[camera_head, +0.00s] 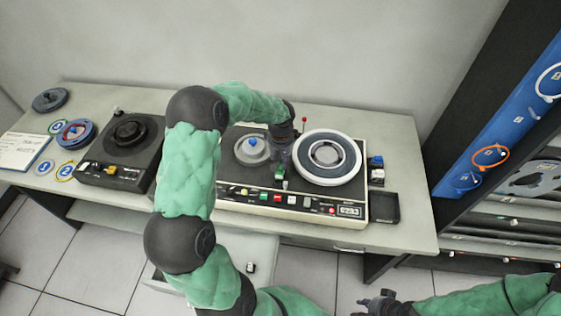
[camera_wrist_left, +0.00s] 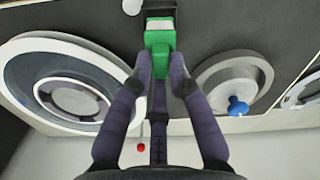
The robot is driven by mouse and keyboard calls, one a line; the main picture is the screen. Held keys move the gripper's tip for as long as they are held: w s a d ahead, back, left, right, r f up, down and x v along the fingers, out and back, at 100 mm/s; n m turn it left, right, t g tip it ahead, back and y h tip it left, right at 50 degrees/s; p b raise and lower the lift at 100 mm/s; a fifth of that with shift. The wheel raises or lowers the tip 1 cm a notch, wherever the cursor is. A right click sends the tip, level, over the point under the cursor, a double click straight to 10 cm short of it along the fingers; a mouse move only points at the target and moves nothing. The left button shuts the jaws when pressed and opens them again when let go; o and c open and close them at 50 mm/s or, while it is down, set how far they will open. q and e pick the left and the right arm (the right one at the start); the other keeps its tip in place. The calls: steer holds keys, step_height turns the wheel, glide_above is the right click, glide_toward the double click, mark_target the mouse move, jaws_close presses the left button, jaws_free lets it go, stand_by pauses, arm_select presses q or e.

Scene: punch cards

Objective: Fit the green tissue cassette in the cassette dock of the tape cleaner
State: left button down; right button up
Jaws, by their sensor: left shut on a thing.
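The tape cleaner (camera_head: 270,209) is the cream-edged machine with a dark top in the middle of the table. My left gripper (camera_wrist_left: 161,64) is shut on the green tissue cassette (camera_wrist_left: 160,42), between the machine's two reels. The cassette also shows below the gripper in the head view (camera_head: 279,171). Its white-banded far end meets a dark block (camera_wrist_left: 158,6), apparently the cassette dock, cut off by the wrist view's top edge. I cannot tell whether it is seated or only touching. My right gripper (camera_head: 376,301) is low in the head view, apart from the table; its jaw opening is unclear.
A large white-rimmed reel (camera_head: 327,157) and a smaller reel with a blue knob (camera_head: 253,146) flank the left gripper. A red-tipped rod (camera_head: 304,121) stands behind. Blue and white items (camera_head: 376,165) and a black tray (camera_head: 385,207) lie right. A dark machine (camera_head: 120,150) stands left.

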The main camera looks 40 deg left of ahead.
mark_target(281, 164)
arm_select(q)
steer(key=shift+f+b, duration=1.35)
steer(key=shift+f, duration=0.35)
stand_by(0.9)
steer(key=c, duration=1.1)
jaws_free()
steer(key=shift+c, duration=1.3)
steer(key=shift+r, duration=0.1)
steer(key=shift+r+p, duration=2.45)
steer(key=shift+r, duration=1.5)
